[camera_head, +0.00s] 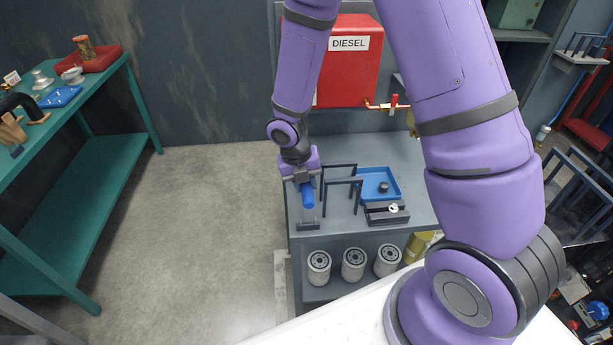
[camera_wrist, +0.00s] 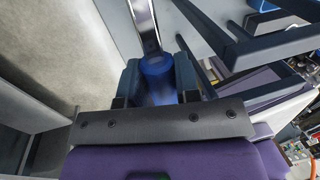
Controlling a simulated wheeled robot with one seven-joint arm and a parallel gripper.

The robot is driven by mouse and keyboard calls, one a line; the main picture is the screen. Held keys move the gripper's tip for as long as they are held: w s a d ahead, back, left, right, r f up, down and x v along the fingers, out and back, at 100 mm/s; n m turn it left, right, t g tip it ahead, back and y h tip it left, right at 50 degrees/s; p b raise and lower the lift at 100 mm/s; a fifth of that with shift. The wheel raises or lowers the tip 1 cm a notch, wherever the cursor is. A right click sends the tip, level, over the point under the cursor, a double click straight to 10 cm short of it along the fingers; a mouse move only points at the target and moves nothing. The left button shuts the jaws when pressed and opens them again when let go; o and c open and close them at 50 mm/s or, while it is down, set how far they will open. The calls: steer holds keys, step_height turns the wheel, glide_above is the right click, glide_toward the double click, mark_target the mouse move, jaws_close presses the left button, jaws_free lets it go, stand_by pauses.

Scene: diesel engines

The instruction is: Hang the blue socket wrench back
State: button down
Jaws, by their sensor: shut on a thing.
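My gripper (camera_head: 303,174) is shut on the blue socket wrench (camera_head: 307,197) above the left front corner of the grey workbench (camera_head: 345,222). In the wrist view, the wrench's round blue body (camera_wrist: 157,68) sits between the two fingers of my gripper (camera_wrist: 157,82). A grey metal strip runs beyond it; I cannot tell whether it belongs to the wrench or to a stand. A dark upright stand (camera_head: 308,225) is at the bench corner, just below the wrench. I cannot tell whether the wrench touches it.
Dark bar frames (camera_head: 342,182) stand right of my gripper. Behind are a blue tray (camera_head: 396,196) and a red DIESEL tank (camera_head: 350,70). Several filters (camera_head: 353,264) sit on the lower shelf. A green table (camera_head: 85,180) stands left, with clear floor (camera_head: 215,220) between.

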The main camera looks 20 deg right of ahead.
steer(key=shift+a+x, duration=0.25)
steer(key=shift+x, duration=0.85)
steer(key=shift+a+x, duration=0.2)
steer(key=shift+x, duration=1.7)
steer(key=shift+w+a, duration=0.1)
steer(key=shift+a, duration=0.15)
steer(key=shift+c, duration=2.2)
jaws_free()
steer(key=shift+v, duration=1.8)
steer(key=shift+v, duration=2.95)
